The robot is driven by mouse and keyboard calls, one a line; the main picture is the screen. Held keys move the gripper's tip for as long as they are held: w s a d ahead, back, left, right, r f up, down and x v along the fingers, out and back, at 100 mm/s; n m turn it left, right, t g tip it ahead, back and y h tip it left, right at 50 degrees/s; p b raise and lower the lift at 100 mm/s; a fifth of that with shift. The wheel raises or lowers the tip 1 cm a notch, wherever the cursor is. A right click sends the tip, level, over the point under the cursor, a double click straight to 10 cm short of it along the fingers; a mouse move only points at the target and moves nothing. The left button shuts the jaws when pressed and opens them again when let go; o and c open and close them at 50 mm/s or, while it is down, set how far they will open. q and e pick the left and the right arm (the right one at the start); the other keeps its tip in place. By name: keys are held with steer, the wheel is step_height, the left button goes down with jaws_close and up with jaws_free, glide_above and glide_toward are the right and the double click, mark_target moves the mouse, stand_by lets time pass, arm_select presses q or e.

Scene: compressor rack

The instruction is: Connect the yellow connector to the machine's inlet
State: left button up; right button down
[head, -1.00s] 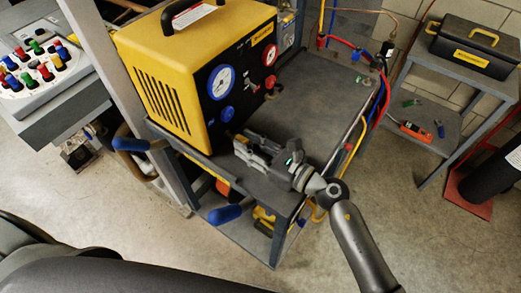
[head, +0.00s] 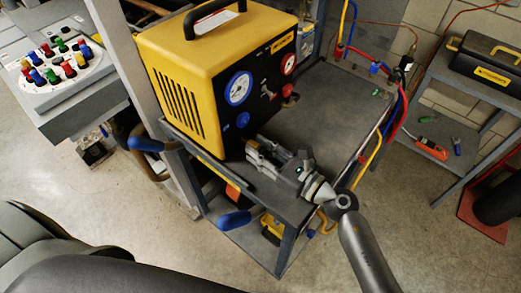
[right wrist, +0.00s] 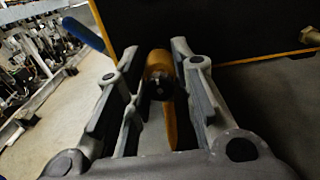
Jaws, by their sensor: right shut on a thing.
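The yellow machine (head: 180,85) stands on the grey cart, its black front panel (head: 262,85) carrying a blue and a red gauge. My right gripper (head: 252,146) is low in front of this panel, above the cart top. In the right wrist view its fingers (right wrist: 160,85) are closed around the yellow-orange connector (right wrist: 158,65), with a yellow strip, perhaps its hose (right wrist: 170,125), running down between them. The dark panel lies just beyond. I cannot tell whether the connector touches it. The inlet cannot be made out. My left gripper is out of view.
The cart top (head: 335,105) is bare right of the machine. Red, blue and yellow hoses (head: 392,110) hang along its right side. A blue handle (head: 155,145) sticks out at the left. A black toolbox (head: 487,65) stands on a side shelf. A brass fitting (right wrist: 309,36) shows in the wrist view.

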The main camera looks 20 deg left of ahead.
steer(key=shift+w+a, duration=0.1)
steer(key=shift+a, duration=0.2)
stand_by(0.4)
steer(key=c, duration=1.1)
jaws_free()
steer(key=shift+c, duration=0.2)
steer(key=o, duration=0.7)
steer(key=shift+o, duration=0.2)
steer(key=shift+d, duration=0.15)
steer(key=shift+b+v, duration=0.35)
steer(key=shift+v, duration=2.6)
